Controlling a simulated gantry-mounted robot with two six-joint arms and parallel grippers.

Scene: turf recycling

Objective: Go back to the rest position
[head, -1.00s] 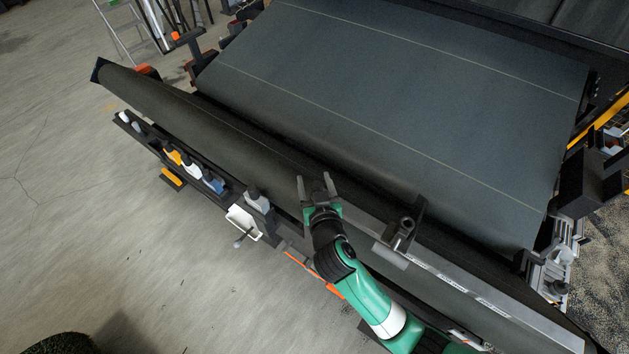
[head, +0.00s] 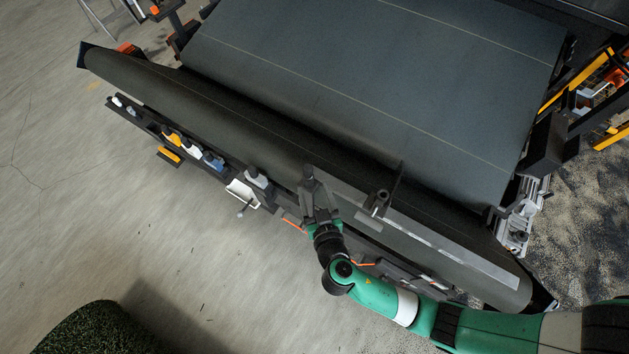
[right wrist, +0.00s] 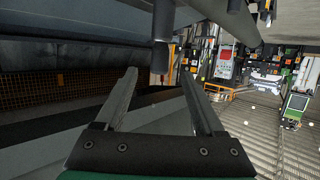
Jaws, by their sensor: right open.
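My right gripper (head: 312,185) is at the near edge of the dark conveyor belt (head: 350,90) in the head view, over the long side rail with its grey strip (head: 440,240). Its green arm comes in from the lower right. In the right wrist view its two fingers (right wrist: 160,100) are spread apart with nothing between them. My left gripper is not in view.
A dark bracket (head: 380,200) stands right of my gripper. A turf roll (head: 85,330) is at lower left. Open grey floor (head: 60,200) lies left.

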